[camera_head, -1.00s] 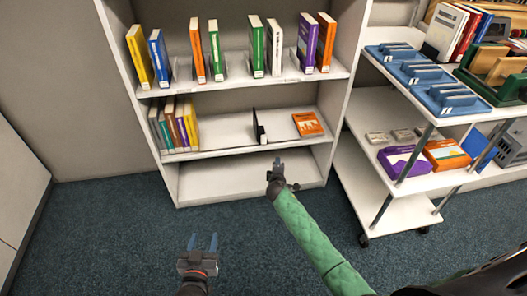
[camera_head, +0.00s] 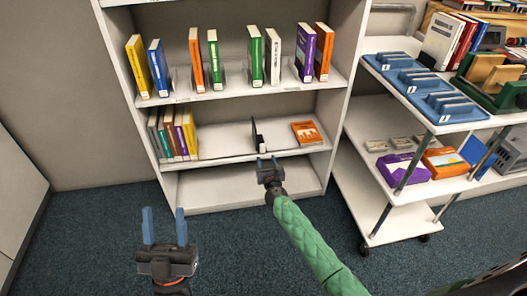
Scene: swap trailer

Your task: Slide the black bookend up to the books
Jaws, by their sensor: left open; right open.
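The black bookend (camera_head: 254,134) stands upright on the middle shelf (camera_head: 222,138), well to the right of a row of books (camera_head: 173,134) at the shelf's left end. A wide bare stretch of shelf lies between them. My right gripper (camera_head: 266,162) is open and empty, in front of the shelf edge and just below and right of the bookend. It looks apart from the bookend. My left gripper (camera_head: 164,226) is open and empty, low in front of the bookcase over the carpet.
An orange book (camera_head: 307,132) lies flat right of the bookend. The upper shelf (camera_head: 235,90) holds several upright books. The bottom shelf (camera_head: 215,188) is empty. A white cart (camera_head: 390,212) with blue trays (camera_head: 418,75) and boxes stands at the right.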

